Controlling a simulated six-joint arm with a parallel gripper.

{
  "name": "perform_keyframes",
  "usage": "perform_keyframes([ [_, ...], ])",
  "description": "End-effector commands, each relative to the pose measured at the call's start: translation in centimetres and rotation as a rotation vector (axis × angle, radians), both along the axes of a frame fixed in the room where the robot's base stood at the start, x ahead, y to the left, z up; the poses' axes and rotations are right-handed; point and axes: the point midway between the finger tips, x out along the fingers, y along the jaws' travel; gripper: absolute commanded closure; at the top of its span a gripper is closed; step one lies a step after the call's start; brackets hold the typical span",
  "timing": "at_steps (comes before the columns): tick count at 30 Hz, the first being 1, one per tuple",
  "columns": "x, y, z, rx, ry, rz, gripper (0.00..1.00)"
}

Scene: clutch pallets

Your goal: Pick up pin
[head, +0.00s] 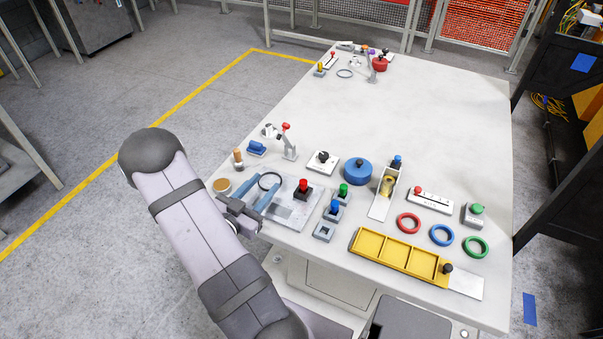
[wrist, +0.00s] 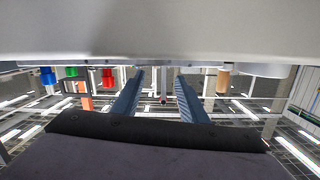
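No thing is marked as the pin; a small tan upright peg (head: 238,158) at the table's left edge looks most like one. It stands left of my gripper (head: 266,178) in the head view. In the inverted wrist view the tan peg (wrist: 222,78) is to the right of my fingers, outside them. My gripper (wrist: 160,78) is open, with its two blue fingers apart and nothing held between them. It is low over the table's near left edge.
A grey plate with a red button (head: 303,187) lies right of the fingers. A tan-topped round piece (head: 222,186) stands to their left. A red-handled clamp (head: 289,150) and blue block (head: 257,148) stand beyond. The white table (head: 420,110) has free room in its middle.

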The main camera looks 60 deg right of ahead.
Motion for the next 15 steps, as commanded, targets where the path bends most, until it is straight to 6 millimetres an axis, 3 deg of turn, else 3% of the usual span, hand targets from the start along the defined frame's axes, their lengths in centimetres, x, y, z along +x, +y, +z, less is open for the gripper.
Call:
perform_keyframes([
  [1,-2.2,0.4,-0.4,-0.013,0.041,-0.046,0.61],
  [3,-4.5,1.0,-0.6,-0.031,0.083,-0.098,0.61],
  [6,-6.6,1.5,-0.6,-0.05,0.122,-0.143,0.61],
  [15,-7.7,1.4,-0.4,-0.061,0.141,-0.169,0.61],
])
